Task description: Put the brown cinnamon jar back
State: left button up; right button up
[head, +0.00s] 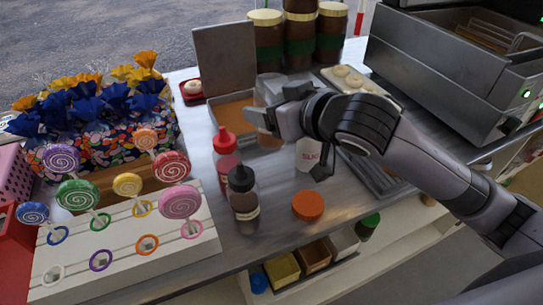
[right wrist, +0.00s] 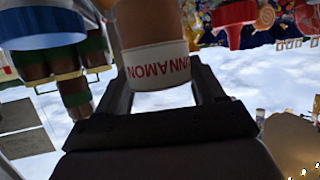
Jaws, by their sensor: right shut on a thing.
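The brown cinnamon jar (right wrist: 150,25) shows in the right wrist view, with a white label reading CINNAMON upside down in the picture. My right gripper (right wrist: 155,90) is shut on it, with one finger on each side of the jar. In the head view my right gripper (head: 268,115) is over the counter, in front of the open box and behind the red-capped bottle. My left gripper is not in view.
A white sugar jar (head: 308,155) stands just below my right wrist. Red-capped (head: 227,170) and black-capped (head: 245,210) bottles stand nearby, beside a lollipop stand (head: 130,255). An orange round lid (head: 308,205) is near the front edge. Tall brown jars (head: 298,45) stand behind.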

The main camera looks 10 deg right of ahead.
notch_tip(320, 180, down, 11)
jog(key=shift+r+b, duration=0.1)
jog(key=shift+b, duration=0.55)
jog(key=shift+f, duration=0.2)
jog(key=o, duration=1.1)
jog(key=shift+r, duration=0.15)
jog(key=v, duration=1.2)
